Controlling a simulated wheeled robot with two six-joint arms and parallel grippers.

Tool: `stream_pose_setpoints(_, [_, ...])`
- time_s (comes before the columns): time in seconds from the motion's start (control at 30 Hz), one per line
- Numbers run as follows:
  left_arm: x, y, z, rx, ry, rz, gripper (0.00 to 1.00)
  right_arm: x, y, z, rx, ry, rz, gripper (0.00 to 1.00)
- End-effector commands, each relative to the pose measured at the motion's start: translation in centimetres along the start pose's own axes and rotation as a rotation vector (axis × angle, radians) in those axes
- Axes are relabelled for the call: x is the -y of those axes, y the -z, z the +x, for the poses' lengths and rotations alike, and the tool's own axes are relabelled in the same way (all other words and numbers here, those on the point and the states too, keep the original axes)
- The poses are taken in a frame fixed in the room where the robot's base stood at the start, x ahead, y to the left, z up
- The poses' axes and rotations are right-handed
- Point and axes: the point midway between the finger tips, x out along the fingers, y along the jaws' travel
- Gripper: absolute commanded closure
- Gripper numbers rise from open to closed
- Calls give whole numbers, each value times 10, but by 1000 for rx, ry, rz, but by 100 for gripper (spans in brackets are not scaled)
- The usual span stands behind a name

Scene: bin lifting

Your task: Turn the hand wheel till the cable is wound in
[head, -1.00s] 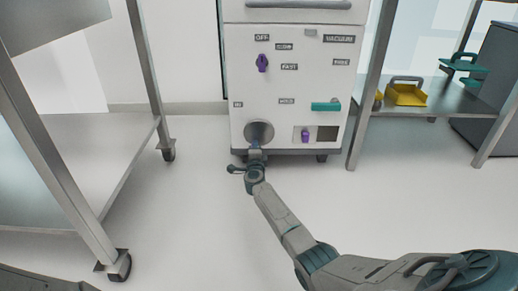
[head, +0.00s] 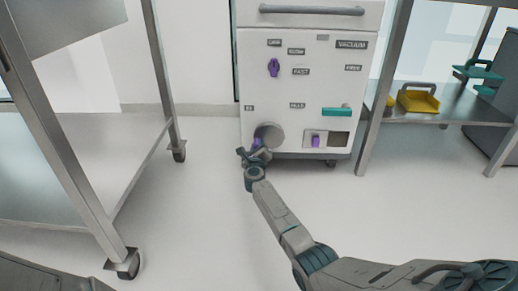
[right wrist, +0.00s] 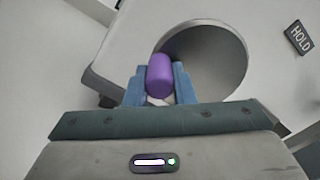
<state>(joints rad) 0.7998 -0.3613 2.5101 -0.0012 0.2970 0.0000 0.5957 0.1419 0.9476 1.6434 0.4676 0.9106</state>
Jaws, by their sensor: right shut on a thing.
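The hand wheel (head: 271,134) is a round grey disc low on the front of a white cabinet (head: 300,90). Its purple knob (right wrist: 160,76) stands up between the blue fingers of my right gripper (right wrist: 160,88) in the right wrist view. My right gripper (head: 254,150) is shut on this knob, at the lower left of the wheel in the head view. The wheel's face (right wrist: 207,65) shows behind the knob in the right wrist view. I cannot make out any cable. My left gripper is out of view.
The cabinet front also has a purple switch (head: 273,67), a teal lever (head: 337,111) and a small purple knob (head: 315,141) by a dark window. A metal cart (head: 110,150) stands left. The floor in front is clear.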

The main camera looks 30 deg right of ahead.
Motion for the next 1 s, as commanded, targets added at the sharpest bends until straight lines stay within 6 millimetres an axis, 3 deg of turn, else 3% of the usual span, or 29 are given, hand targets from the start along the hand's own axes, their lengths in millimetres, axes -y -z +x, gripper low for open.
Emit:
stream_pose_setpoints(0.3, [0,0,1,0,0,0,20,2,-6,0,-1,-1,136,100])
stream_pose_setpoints(0.87, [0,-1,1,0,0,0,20,2,-7,0,-1,-1,167,100])
stream_pose_setpoints(0.9, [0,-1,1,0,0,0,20,2,-7,0,-1,-1,167,75])
stream_pose_setpoints(1.0, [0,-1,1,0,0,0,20,2,-7,0,-1,-1,167,56])
